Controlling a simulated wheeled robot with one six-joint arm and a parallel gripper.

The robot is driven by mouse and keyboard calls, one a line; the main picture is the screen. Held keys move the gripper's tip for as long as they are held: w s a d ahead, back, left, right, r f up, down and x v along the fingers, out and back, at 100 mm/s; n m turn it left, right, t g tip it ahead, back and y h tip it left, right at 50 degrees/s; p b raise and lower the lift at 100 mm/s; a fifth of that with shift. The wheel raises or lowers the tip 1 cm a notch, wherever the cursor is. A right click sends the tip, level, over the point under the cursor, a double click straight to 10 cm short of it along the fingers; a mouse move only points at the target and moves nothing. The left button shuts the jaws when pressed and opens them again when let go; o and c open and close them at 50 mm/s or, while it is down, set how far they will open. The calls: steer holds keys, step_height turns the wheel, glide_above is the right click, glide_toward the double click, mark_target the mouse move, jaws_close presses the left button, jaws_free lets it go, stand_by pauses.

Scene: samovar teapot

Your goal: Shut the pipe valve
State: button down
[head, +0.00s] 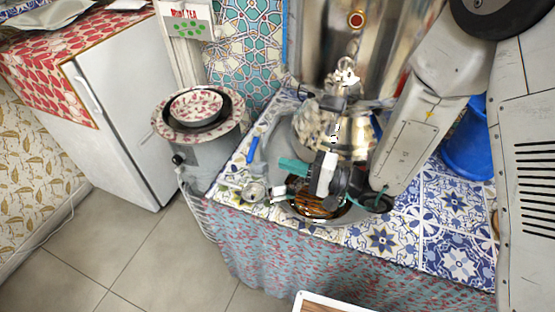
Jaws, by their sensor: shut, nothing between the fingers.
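A blue lever-like piece (252,149) sits at the left edge of the tiled counter, beside grey metal; it looks like a valve handle, but the pipe itself is not clear. My gripper (287,165), with teal fingers on a white and black body, is over the front of the counter, pointing left. Its fingers are shut and hold nothing. The fingertips are right of and a little below the blue piece in the picture, apart from it. The large shiny samovar (395,40) stands behind, with an ornate tap (346,73). A metal teapot (358,136) is partly hidden behind my gripper.
A small glass (254,190) stands near the counter's front left edge. A round tray with a brown striped surface (318,206) lies under my gripper. A blue bucket (468,140) is at the right. A grey stand with a patterned bowl (196,106) is left of the counter.

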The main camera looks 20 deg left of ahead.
mark_target(253, 147)
steer(key=s+d, duration=0.2)
steer(key=d, duration=0.1)
steer(key=s+d, duration=0.3)
steer(key=shift+s, duration=0.1)
steer(key=shift+s+d, duration=0.1)
steer(key=shift+d, duration=0.25)
steer(key=w+g, duration=0.1)
steer(key=w, duration=0.1)
steer(key=w+n+g, duration=0.1)
steer(key=w, duration=0.2)
steer(key=w+d+n, duration=0.1)
steer(key=w, duration=0.2)
steer(key=shift+w+g, duration=0.1)
steer(key=shift+g, duration=0.3)
steer(key=shift+a+g, duration=0.15)
steer(key=shift+g, duration=0.15)
steer(key=shift+a, duration=0.35)
steer(key=s+a, duration=0.1)
steer(key=a, duration=1.2)
steer(key=shift+s, duration=0.4)
